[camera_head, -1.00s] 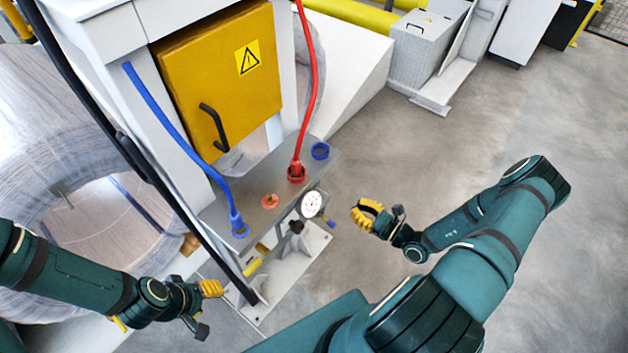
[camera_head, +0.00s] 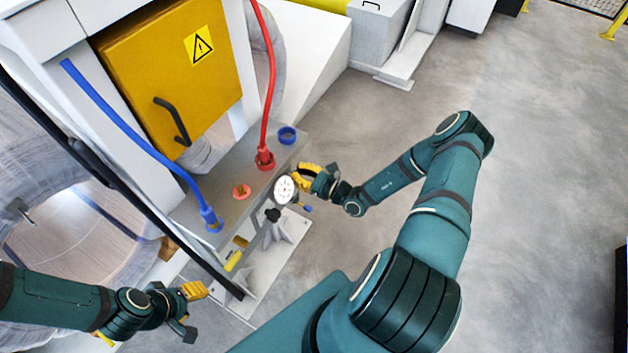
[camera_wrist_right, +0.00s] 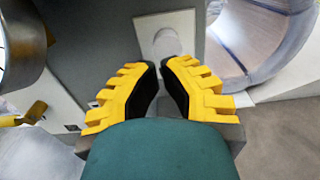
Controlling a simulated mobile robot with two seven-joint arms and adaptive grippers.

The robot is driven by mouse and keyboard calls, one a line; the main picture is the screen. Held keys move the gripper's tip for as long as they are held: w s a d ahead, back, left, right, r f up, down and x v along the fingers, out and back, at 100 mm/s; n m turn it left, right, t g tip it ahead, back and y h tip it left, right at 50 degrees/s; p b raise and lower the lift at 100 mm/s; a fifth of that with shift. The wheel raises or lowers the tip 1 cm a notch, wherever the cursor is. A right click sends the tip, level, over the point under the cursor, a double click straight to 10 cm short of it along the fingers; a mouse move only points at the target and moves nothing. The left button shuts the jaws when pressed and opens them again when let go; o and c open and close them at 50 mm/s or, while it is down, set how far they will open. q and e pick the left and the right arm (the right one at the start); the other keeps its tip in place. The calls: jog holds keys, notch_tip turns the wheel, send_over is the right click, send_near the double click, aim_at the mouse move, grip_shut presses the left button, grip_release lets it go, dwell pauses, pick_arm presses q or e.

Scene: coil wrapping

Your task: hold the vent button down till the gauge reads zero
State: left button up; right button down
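The round white gauge (camera_head: 285,189) faces up at the front edge of a grey metal panel (camera_head: 190,207); its needle is too small to read. A small blue part (camera_head: 307,208) sits beside it, and a black knob (camera_head: 272,214) below; I cannot tell which part is the vent button. My right gripper (camera_head: 303,174) is just right of and behind the gauge; contact is unclear. In the right wrist view its yellow fingers (camera_wrist_right: 160,65) nearly meet at the tips, with nothing visible held. My left gripper (camera_head: 194,290) is low left, away from the panel; its finger gap is hidden.
A red hose (camera_head: 267,80) and a blue hose (camera_head: 130,125) plug into the panel. A red ring (camera_head: 241,191) and blue ring (camera_head: 287,135) are free. A yellow cabinet (camera_head: 170,75) stands behind. A wrapped coil (camera_head: 70,235) is left; open floor lies right.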

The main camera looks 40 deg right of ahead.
jog(key=shift+x, duration=1.3)
